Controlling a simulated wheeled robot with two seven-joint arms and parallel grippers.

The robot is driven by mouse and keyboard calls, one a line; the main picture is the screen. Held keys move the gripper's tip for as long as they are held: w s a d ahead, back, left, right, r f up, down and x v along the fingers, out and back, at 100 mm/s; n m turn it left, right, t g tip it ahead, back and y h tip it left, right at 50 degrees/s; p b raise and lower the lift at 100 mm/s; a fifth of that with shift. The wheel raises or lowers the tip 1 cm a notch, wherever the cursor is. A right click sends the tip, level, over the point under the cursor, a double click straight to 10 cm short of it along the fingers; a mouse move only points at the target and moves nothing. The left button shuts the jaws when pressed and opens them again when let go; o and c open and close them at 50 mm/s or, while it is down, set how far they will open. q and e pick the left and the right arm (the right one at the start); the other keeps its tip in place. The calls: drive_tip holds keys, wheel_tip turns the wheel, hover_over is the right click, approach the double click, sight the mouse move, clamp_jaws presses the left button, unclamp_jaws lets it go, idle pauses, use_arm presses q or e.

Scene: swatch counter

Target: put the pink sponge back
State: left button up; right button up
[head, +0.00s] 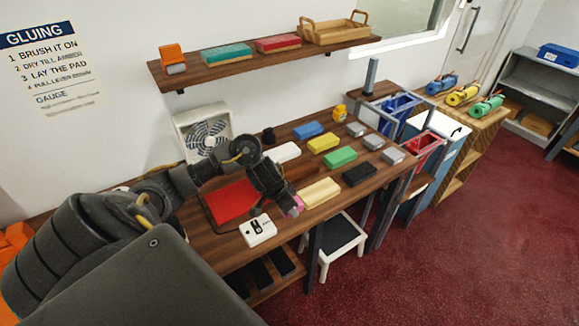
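The pink sponge (298,204) shows as a small pink patch at the tip of my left gripper (290,206), over the front edge of the wooden bench (222,252). The gripper appears shut on it; the fingers and arm hide most of the sponge. Other blocks lie in rows on the bench: blue (308,130), yellow (323,143), green (340,157), white (283,152), cream (317,193) and black (359,174). My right gripper is not in view.
A red pad (229,201) and a white device (258,230) are left of the gripper. Several small grey blocks (373,142) lie at the bench's right. A wall shelf (270,55) hangs above. A black-topped stool (342,235) stands in front.

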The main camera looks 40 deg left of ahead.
use_arm(q)
drive_tip(key=shift+w+a+f, duration=0.15)
drive_tip(key=shift+w+f, duration=0.1)
drive_tip(key=shift+f, duration=0.2)
drive_tip(key=shift+w+a+f, duration=0.15)
drive_tip(key=shift+w+f, duration=0.05)
drive_tip(key=shift+f, duration=0.25)
drive_tip(key=shift+w+a+f, duration=0.35)
drive_tip(key=shift+w+f, duration=0.1)
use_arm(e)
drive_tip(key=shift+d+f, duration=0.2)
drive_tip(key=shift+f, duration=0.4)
use_arm(q)
drive_tip(key=shift+w+a+f+b, duration=0.15)
drive_tip(key=shift+f+b, duration=0.2)
drive_tip(key=shift+f, duration=1.35)
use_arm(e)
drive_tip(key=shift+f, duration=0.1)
use_arm(q)
drive_tip(key=shift+f, duration=0.15)
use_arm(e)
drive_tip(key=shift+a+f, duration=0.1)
use_arm(q)
drive_tip(key=o, duration=1)
drive_tip(key=shift+o, duration=0.2)
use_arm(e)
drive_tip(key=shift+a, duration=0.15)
